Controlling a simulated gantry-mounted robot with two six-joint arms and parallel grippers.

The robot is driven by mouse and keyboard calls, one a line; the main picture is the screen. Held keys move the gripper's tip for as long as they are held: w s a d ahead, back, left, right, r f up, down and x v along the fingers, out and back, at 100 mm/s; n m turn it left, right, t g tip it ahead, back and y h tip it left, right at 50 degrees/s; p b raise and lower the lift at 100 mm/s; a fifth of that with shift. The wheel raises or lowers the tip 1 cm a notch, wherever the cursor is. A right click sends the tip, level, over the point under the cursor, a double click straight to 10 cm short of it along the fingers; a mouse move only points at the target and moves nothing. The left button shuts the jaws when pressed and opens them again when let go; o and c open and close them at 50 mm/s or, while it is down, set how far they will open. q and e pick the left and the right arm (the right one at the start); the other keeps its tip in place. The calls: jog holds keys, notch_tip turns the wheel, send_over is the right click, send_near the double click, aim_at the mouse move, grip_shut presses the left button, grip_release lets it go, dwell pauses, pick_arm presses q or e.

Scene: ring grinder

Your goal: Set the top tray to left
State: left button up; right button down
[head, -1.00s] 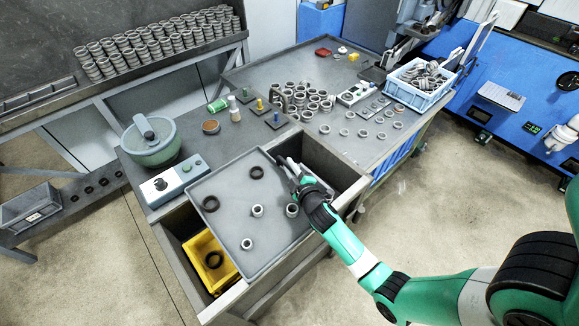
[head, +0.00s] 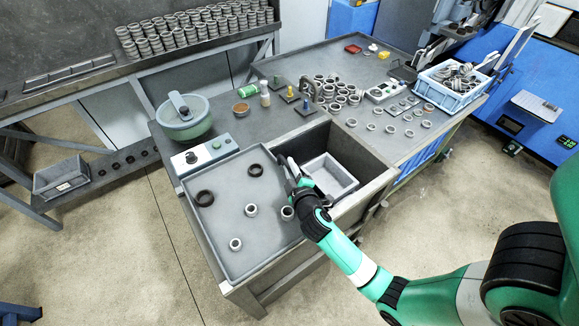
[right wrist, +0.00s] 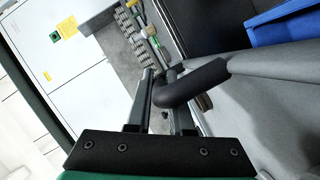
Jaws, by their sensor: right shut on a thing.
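The top tray (head: 226,182) is a flat grey tray over the left part of the open bench well, with a few dark and silver rings on it. Its left edge lies close to the control box, and the yellow bin under it is hidden. My right gripper (head: 288,172) is at the tray's right edge. In the right wrist view the fingers (right wrist: 165,90) close around a thick dark bar (right wrist: 195,84), which appears to be the tray's handle. The right compartment is uncovered and shows a light grey bin (head: 331,178). My left gripper is not in view.
A control box (head: 205,152) and a green bowl (head: 184,122) stand just behind the tray. Loose rings (head: 335,90) and a blue crate (head: 452,88) are on the bench to the right. Stacked rings (head: 190,35) stand on the back shelf.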

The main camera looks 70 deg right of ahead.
jog(key=shift+w+a+r, duration=0.1)
jog(key=c, duration=0.8)
grip_release()
jog(key=shift+w+a, duration=0.1)
jog(key=shift+a, duration=0.1)
jog(key=shift+d, duration=0.1)
jog(key=p+v, duration=0.1)
jog(key=v, duration=1)
jog(key=shift+s+a, duration=0.2)
jog(key=shift+s, duration=0.1)
